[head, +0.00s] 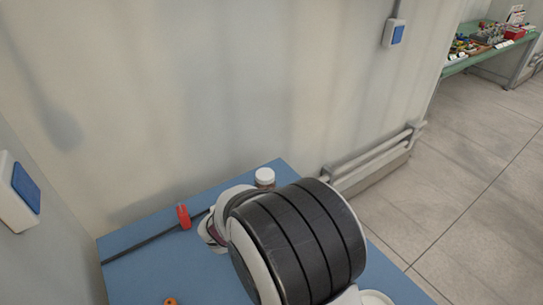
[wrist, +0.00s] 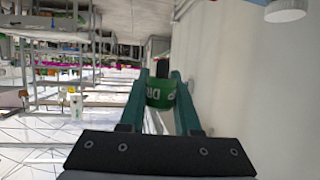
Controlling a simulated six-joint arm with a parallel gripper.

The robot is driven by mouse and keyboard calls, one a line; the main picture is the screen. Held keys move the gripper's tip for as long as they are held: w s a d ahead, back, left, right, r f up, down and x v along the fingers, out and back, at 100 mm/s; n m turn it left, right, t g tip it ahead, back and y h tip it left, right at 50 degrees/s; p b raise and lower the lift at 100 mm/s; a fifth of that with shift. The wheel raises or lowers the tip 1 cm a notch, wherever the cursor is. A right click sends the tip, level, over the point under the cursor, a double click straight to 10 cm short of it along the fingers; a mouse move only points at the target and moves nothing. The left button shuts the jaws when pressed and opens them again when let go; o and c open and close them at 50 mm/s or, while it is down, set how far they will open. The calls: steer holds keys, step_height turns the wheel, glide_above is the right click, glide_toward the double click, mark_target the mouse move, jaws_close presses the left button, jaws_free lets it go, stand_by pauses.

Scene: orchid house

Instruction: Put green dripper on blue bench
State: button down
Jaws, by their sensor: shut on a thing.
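In the wrist view the green dripper (wrist: 162,94), with white lettering and a dark top, sits between the two teal fingers of my gripper (wrist: 161,88), which is shut on it. In the head view my own thick arm hides the gripper and the dripper. The blue bench (head: 130,280) fills the lower part of the head view against the pale wall. I cannot tell how high the dripper is above the bench.
On the bench are a white-capped jar (head: 265,178), a red object (head: 183,216), a thin dark rod (head: 150,244) and a small orange piece (head: 170,301). The front left of the bench looks bare. A green table (head: 455,66) with several items stands far right.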

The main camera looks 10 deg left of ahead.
steer(key=shift+a+f, duration=0.1)
steer(key=shift+f, duration=0.1)
steer(key=a+f, duration=1)
steer(key=a, duration=0.1)
steer(key=shift+w+a+f, duration=0.2)
steer(key=shift+a+f, duration=0.1)
steer(key=shift+f, duration=0.1)
steer(key=c, duration=0.6)
jaws_free()
